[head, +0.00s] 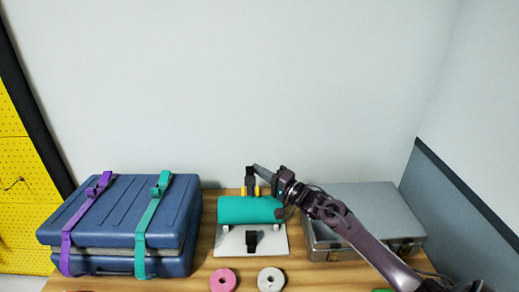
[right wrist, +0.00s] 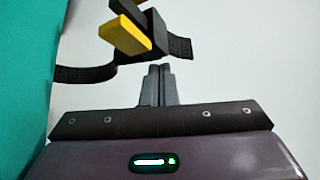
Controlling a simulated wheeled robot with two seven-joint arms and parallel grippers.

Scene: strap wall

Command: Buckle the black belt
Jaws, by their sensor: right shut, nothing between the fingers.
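A teal roll (head: 240,210) lies across a pale plate (head: 275,245) in the middle of the table. The black belt has one upright end (head: 251,178) behind the roll, with yellow parts beside it. Another black belt piece (head: 251,241) lies on the plate in front of the roll. My right gripper (head: 258,169) is at the upright end, from the right. In the right wrist view its fingers (right wrist: 159,70) are shut and empty, just short of a black buckle piece (right wrist: 158,32) with a yellow tab (right wrist: 128,33) and black strap. I cannot tell whether they touch.
A blue case (head: 120,215) with a purple strap (head: 84,210) and a teal strap (head: 149,220) stands at the left. A silver case (head: 380,205) stands at the right, under my right arm. A pink ring (head: 223,280) and a white ring (head: 271,280) lie at the front.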

